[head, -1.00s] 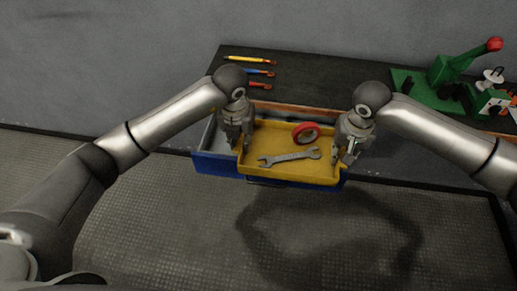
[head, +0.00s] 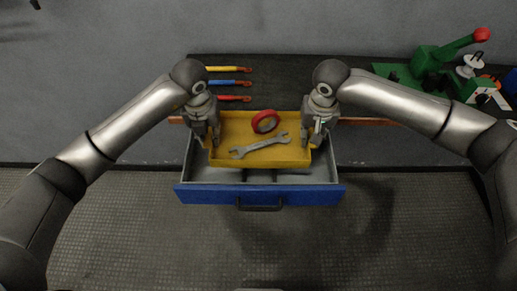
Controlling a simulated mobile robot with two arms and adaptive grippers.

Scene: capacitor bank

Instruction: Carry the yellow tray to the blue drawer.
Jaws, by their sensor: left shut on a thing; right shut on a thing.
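The yellow tray (head: 226,159) is held between my two grippers in the head view, over the back part of the open blue drawer (head: 222,194). A grey wrench (head: 260,145) and a red tape roll (head: 265,121) lie in the tray. My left gripper (head: 212,143) is shut on the tray's left side. My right gripper (head: 313,142) is shut on its right side. The drawer's grey floor shows in front of the tray. I cannot tell whether the tray touches the drawer.
The dark workbench (head: 300,75) is behind the drawer. Yellow, blue and red-handled tools (head: 228,83) lie on its left part. A green device with a red knob (head: 445,55) stands at the right. The floor (head: 130,225) in front is clear.

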